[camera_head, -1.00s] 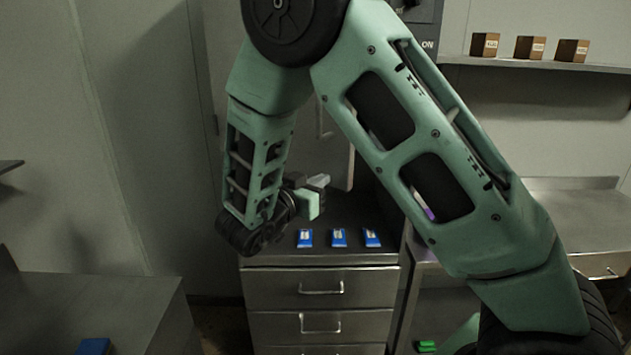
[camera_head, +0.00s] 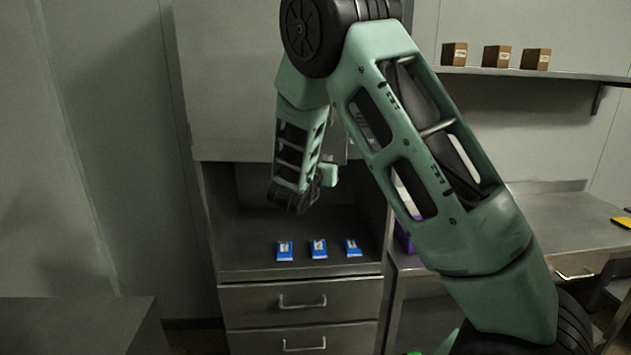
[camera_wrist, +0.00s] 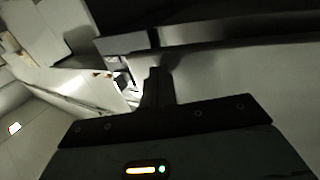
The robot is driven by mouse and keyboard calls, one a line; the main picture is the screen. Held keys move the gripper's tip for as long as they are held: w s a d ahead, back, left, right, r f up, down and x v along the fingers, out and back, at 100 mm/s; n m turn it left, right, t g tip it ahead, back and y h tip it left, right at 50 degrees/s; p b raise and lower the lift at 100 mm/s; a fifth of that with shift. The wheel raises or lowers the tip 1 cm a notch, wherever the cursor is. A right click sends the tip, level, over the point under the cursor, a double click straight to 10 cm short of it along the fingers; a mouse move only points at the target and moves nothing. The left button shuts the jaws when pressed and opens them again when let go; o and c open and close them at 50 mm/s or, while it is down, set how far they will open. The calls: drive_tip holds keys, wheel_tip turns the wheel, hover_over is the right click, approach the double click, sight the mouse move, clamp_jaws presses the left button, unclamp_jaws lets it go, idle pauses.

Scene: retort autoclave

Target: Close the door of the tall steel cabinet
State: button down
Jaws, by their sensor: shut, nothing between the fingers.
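A tall steel cabinet (camera_head: 230,80) stands behind my arm in the head view, with a pale upper front, a dark open recess and drawers below. My arm hides much of its right side, so I cannot tell how far its door stands open. My gripper (camera_head: 330,174) is in front of the recess, just below the lower edge of the upper front, partly hidden by my wrist. In the wrist view my gripper (camera_wrist: 157,85) is shut and empty, with a pale flat panel (camera_wrist: 235,82) close to its right. I cannot tell whether they touch.
Several blue packets (camera_head: 319,249) lie on the recess floor. A steel bench (camera_head: 560,225) stands to the right, under a shelf with brown boxes (camera_head: 497,56). A grey worktop (camera_head: 75,325) is at the lower left.

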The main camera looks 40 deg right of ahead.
drive_tip(key=w+d+n+t+y+b, duration=0.1)
drive_tip(key=w+d, duration=0.1)
drive_tip(key=w+d+n+t+y+b, duration=0.1)
drive_tip(key=w+d+t+b, duration=0.1)
drive_tip(key=w+d, duration=0.1)
drive_tip(key=shift+w+d+f, duration=0.1)
drive_tip(key=shift+d, duration=0.05)
drive_tip(key=shift+w+d+r+n, duration=0.15)
drive_tip(key=shift+r+n, duration=0.15)
drive_tip(key=shift+r, duration=0.15)
